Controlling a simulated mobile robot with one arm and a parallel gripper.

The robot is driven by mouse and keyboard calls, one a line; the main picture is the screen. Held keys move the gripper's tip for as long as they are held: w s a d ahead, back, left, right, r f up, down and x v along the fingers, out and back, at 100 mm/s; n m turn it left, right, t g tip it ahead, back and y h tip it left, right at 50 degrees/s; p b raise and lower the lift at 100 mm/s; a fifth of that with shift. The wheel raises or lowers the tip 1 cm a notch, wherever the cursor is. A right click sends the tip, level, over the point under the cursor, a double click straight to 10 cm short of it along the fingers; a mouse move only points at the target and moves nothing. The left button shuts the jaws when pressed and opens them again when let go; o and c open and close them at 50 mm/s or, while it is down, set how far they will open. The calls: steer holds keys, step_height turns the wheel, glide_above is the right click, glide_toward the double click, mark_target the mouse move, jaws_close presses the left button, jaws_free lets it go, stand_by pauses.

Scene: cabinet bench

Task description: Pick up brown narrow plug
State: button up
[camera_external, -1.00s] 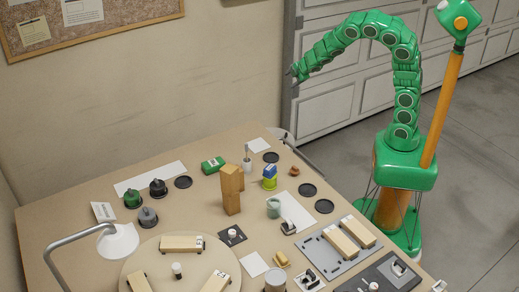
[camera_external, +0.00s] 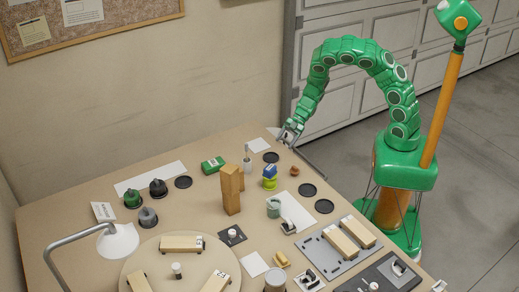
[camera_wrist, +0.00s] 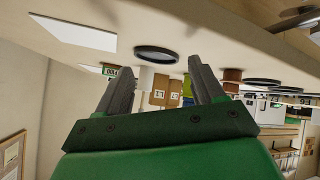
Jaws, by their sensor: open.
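A small brown piece (camera_external: 294,171), which looks like the brown narrow plug, sits on the table near its far right edge, beside a black round disc. My gripper (camera_external: 290,134) is above the table's far edge, apart from the brown piece and higher. In the wrist view, which is upside down, my gripper (camera_wrist: 160,68) has its two grey fingers spread with nothing held between them.
A black disc (camera_external: 271,157), a blue and yellow block stack (camera_external: 270,176), a white-based post (camera_external: 247,163) and a tall wooden block (camera_external: 231,189) stand nearby. More black discs (camera_external: 307,190) lie towards the right front.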

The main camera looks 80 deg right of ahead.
mark_target(297, 168)
steer(key=s+a+y, duration=0.1)
steer(key=s+a, duration=0.1)
steer(key=s, duration=0.1)
steer(key=s+a+f+g+y, duration=0.1)
steer(key=s+a+y, duration=0.1)
steer(key=s+a, duration=0.1)
steer(key=s+a+g+y, duration=0.1)
steer(key=s+a+y, duration=0.1)
steer(key=s+a, duration=0.1)
steer(key=shift+a+f, duration=0.15)
steer(key=shift+s+a+g+y, duration=0.15)
steer(key=shift+g+y, duration=0.15)
steer(key=shift+y, duration=0.2)
steer(key=shift+x, duration=3.9)
steer(key=c, duration=0.9)
